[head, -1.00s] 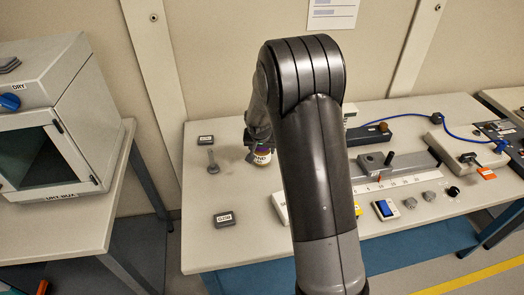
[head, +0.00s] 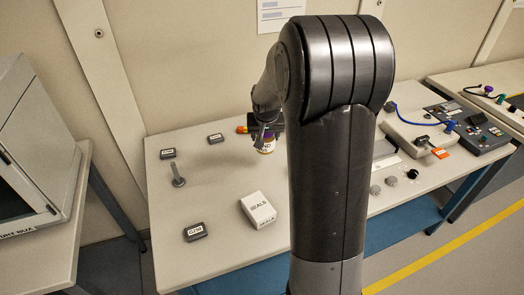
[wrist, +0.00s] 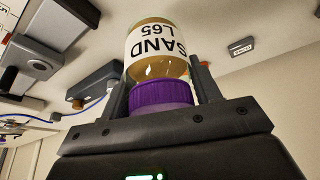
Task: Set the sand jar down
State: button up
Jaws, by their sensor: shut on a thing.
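The sand jar (head: 266,146) has a white label and hangs upright below my gripper (head: 264,130) over the back middle of the bench. In the wrist view the sand jar (wrist: 154,48) reads "SAND L65" upside down, and its purple lid (wrist: 160,95) sits between the two fingers of my gripper (wrist: 162,88). My gripper is shut on the jar around its lid. My arm hides part of the bench behind and to the right of the jar. I cannot tell how far the jar's base is from the bench top.
A small post (head: 177,180), dark labelled blocks (head: 195,232) and a white box (head: 258,210) stand there. Instruments with a blue cable (head: 425,128) stand at right. A grey cabinet (head: 35,140) is at far left.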

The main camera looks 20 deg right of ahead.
jog(key=s+d+m, duration=0.2)
jog(key=d, duration=1.1)
jog(key=shift+h, duration=0.3)
jog(key=shift+w+a+f, duration=1.25)
jog(key=shift+w+f, duration=0.1)
jog(key=shift+f, duration=0.45)
jog(key=shift+w+a+f, duration=1.25)
jog(key=shift+w+f, duration=0.1)
jog(key=shift+f, duration=0.4)
jog(key=shift+w+a+f, duration=1.25)
jog(key=shift+w+f, duration=0.1)
jog(key=shift+f, duration=0.45)
jog(key=shift+f, duration=0.15)
jog(key=o, duration=1.2)
